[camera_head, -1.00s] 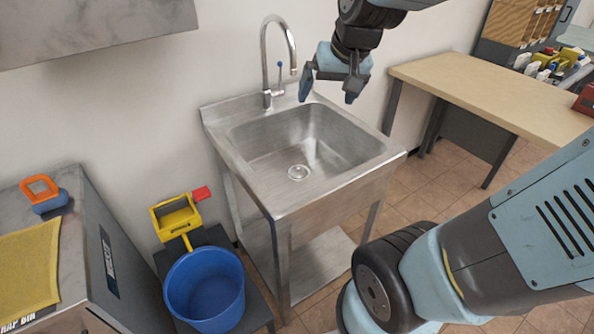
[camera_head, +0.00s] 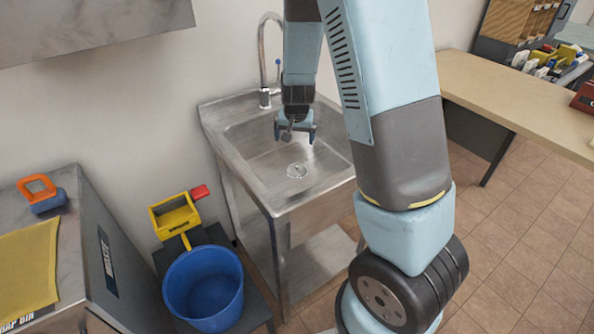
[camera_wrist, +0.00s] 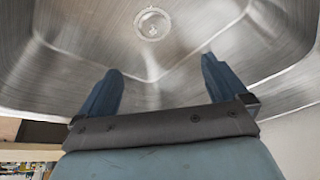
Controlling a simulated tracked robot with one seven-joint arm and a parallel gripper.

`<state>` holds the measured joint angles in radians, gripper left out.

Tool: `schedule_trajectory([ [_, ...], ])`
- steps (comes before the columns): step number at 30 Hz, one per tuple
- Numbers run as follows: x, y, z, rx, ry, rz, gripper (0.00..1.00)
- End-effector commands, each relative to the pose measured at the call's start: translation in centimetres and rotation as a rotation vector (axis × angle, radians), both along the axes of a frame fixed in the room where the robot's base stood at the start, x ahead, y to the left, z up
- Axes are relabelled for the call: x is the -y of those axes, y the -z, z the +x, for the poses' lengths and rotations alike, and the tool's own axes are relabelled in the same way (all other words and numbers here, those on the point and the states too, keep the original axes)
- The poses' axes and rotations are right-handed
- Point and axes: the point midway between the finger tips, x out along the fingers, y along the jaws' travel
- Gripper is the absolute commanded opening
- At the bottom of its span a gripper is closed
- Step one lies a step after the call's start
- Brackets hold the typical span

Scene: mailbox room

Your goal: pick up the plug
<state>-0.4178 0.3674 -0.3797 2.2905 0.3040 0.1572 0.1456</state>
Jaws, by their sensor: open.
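The plug (camera_head: 297,171) shows as a small round metal disc on the floor of the steel sink (camera_head: 248,150), at the drain. I cannot tell plug and drain apart clearly. In the wrist view the disc (camera_wrist: 152,23) is at the top, beyond the fingertips. My gripper (camera_head: 295,137) hangs over the sink basin, pointing down, above and behind the disc in the head view. In the wrist view my gripper (camera_wrist: 160,66) has its two blue fingers wide apart with nothing between them. It is not touching the disc.
The tap (camera_head: 263,60) rises at the back of the sink, close to my arm. A blue bucket (camera_head: 204,290) and a yellow mop wringer (camera_head: 174,216) stand left of the sink. A wooden table (camera_head: 515,105) is on the right.

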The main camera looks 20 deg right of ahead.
Motion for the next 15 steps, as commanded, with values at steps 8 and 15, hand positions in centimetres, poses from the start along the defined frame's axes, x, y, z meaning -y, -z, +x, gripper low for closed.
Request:
schedule_trajectory([
  [8, 0.5, 4.8, 1.6, 0.003, 0.033, -0.067, 0.99],
  [15, 0.9, 6.7, 2.2, 0.004, 0.039, -0.078, 0.99],
])
